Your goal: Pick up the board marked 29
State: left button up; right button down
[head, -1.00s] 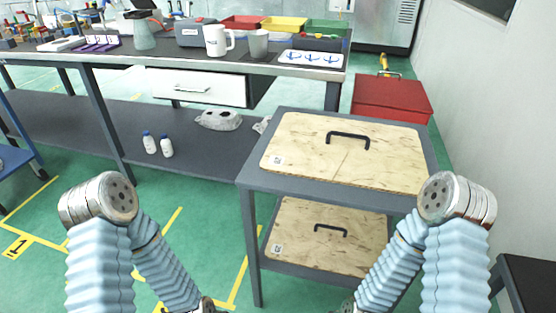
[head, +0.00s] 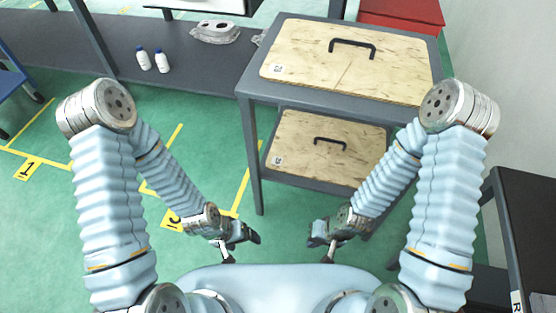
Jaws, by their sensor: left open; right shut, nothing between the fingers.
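Two flat wooden boards with black handles lie on a grey two-level stand. The upper board (head: 300,52) lies on the top, with its handle (head: 353,45) standing up from the middle. The lower board (head: 302,140) lies on the lower shelf, with its own handle (head: 331,142). Each board has a small white label at its near left corner; the print is too small to tell which one is 29. My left gripper (head: 242,248) is open and empty, low in front of the stand. My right gripper (head: 323,246) is shut and empty, also low, apart from both boards.
The stand's grey frame (head: 290,95) borders the boards. A long bench's lower shelf (head: 110,62) is at left, with white bottles (head: 162,61) and a casting (head: 216,32). A dark table (head: 520,215) stands at right. Green floor is open at left.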

aim_at(343, 153)
jog(key=i+j+z, duration=0.25)
jog(key=j+z, duration=0.25)
jog(key=j, duration=0.15)
jog(key=i+j+z, duration=0.25)
jog(key=j+z, duration=0.25)
jog(key=j, duration=0.25)
jog(key=j+z, duration=0.25)
jog(key=j, duration=0.15)
jog(key=i, duration=0.05)
